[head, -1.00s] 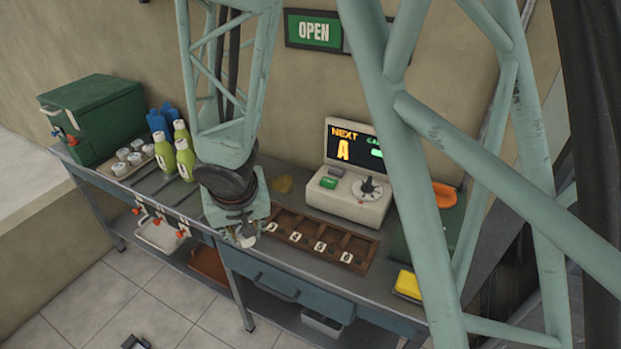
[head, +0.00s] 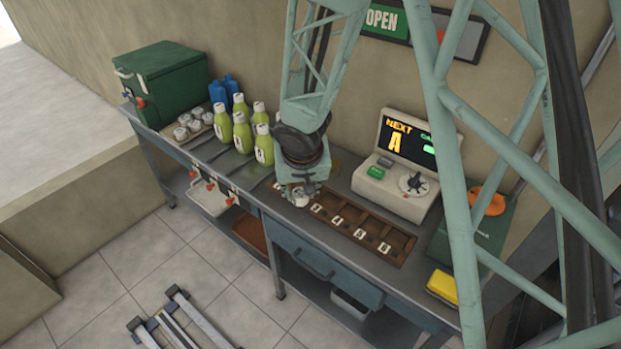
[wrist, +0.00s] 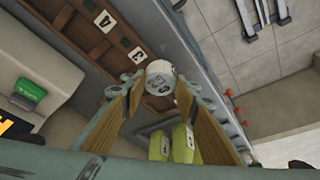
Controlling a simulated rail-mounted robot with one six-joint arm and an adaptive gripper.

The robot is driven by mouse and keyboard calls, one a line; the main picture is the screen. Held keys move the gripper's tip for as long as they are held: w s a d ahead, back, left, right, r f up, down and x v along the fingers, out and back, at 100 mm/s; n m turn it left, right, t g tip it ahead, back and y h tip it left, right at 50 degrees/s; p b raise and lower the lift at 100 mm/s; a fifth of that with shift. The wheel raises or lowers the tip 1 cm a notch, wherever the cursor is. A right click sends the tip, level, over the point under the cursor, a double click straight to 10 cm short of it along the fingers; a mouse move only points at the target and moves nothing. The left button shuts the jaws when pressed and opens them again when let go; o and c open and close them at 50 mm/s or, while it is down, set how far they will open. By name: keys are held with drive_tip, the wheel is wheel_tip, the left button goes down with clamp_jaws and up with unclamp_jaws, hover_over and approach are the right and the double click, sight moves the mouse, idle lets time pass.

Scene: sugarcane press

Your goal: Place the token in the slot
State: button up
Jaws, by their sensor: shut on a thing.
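The token is a pale round disc with dark marks on its face (wrist: 161,76). My gripper (wrist: 160,84) is shut on it, with a finger on either side. In the head view the token (head: 299,198) shows as a pale spot below my wrist. The slots are compartments of a brown wooden rack (head: 373,226), which also shows in the wrist view (wrist: 90,32). White number labels run along its front. My gripper is over the rack's left end and hides that part. I cannot tell how high the token is above the rack.
A grey machine with a screen reading NEXT A (head: 402,170) stands behind the rack. Green bottles (head: 243,132) stand close to the left of my wrist. A yellow block (head: 441,286) lies at the right. The counter's front edge runs close before the rack.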

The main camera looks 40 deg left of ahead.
drive_tip(key=shift+w+a+f+p, duration=0.15)
drive_tip(key=shift+w+a+p, duration=0.3)
drive_tip(key=shift+w+p, duration=0.75)
drive_tip(key=shift+w+a+f+p, duration=0.1)
drive_tip(key=shift+w+a+p, duration=0.3)
drive_tip(key=shift+w+p, duration=0.85)
drive_tip(key=shift+w+a+f+p, duration=0.15)
drive_tip(key=shift+w+a+p, duration=0.45)
drive_tip(key=shift+w, duration=1.05)
drive_tip(key=shift+d, duration=0.15)
drive_tip(key=shift+f, duration=0.2)
drive_tip(key=shift+f+b, duration=1.25)
drive_tip(key=shift+f, duration=0.4)
drive_tip(key=shift+f, duration=0.15)
drive_tip(key=o, duration=0.8)
drive_tip(key=shift+r, duration=0.25)
